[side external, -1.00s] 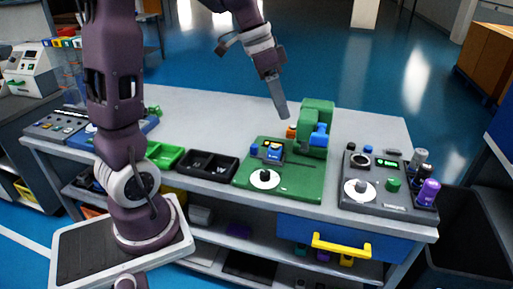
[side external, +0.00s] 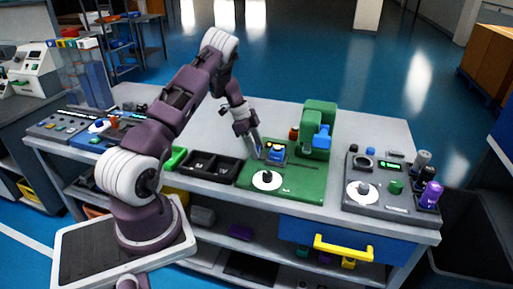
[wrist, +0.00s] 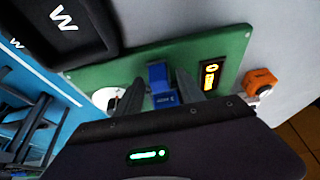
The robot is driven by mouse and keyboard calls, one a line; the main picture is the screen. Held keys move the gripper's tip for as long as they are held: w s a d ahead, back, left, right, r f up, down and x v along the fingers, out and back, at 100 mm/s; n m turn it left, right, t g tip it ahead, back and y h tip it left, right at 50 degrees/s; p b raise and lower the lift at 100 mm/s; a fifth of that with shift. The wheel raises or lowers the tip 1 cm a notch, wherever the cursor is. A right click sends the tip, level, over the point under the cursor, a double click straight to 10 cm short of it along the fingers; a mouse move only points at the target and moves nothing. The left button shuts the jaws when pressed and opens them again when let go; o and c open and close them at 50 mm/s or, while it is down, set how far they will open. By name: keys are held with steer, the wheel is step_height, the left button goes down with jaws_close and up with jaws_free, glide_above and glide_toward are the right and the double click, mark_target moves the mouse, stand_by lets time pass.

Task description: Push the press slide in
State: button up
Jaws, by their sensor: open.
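The green press station (side external: 290,186) stands on the bench, with its green press tower (side external: 319,118) and a blue part on the tower. A small dark and blue unit (side external: 274,152) sits at the left of the green base; I cannot tell which blue part is the slide. My gripper (side external: 257,146) is open, low, beside this unit's left side. In the wrist view a blue block (wrist: 159,78) shows between the two fingers of my gripper (wrist: 163,82), on or above the green plate (wrist: 110,75). Contact cannot be told.
Black bins (side external: 208,165) lie left. A grey control panel (side external: 377,184) with knobs stands right. The bench behind the bins is clear.

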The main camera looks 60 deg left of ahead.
steer(key=shift+c, duration=0.3)
jaws_close()
steer(key=shift+w+r, duration=0.1)
steer(key=shift+w, duration=0.05)
stand_by(1.0)
